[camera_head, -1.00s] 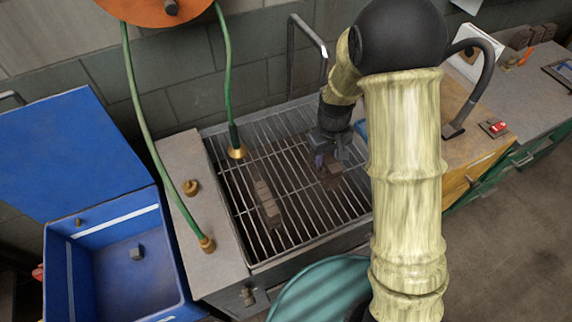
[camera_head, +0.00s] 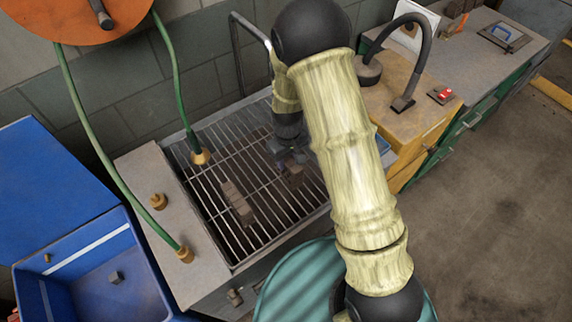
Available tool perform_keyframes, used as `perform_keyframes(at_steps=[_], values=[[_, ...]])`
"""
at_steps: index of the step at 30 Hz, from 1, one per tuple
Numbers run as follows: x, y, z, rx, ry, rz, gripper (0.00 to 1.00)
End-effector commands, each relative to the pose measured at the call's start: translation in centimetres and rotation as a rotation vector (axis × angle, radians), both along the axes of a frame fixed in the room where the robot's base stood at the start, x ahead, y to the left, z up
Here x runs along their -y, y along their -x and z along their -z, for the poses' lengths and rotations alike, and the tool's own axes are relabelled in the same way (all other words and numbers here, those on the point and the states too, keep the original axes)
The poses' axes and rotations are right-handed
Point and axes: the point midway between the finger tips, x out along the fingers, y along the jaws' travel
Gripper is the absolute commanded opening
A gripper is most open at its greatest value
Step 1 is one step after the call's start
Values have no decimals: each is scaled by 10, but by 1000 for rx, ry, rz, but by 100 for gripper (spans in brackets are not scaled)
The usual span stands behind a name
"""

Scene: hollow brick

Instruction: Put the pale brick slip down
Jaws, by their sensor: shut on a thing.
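My gripper (camera_head: 288,160) is over the right part of a metal grate (camera_head: 212,226), pointing down. It is shut on a small brownish piece (camera_head: 294,175), which I take to be the brick slip; it looks dark here rather than pale. The fingers and my arm partly hide it. I cannot tell whether the piece touches the bars or hangs just above them. A separate grey-brown hollow brick (camera_head: 236,203) lies on the grate to the left of my gripper, apart from it.
A green hose (camera_head: 172,85) with a brass nozzle (camera_head: 201,157) hangs over the grate's back left. A blue open bin (camera_head: 85,265) stands at left. Bare bars lie around the hollow brick.

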Motion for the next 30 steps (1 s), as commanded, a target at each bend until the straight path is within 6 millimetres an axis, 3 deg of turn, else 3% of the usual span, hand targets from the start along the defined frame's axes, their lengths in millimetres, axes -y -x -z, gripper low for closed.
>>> perform_keyframes(at_steps=[8,18,30], values=[[0,0,3,-1,0,0,2],[0,0,39,-1,-1,0,2],[0,0,45,0,0,0,2]])
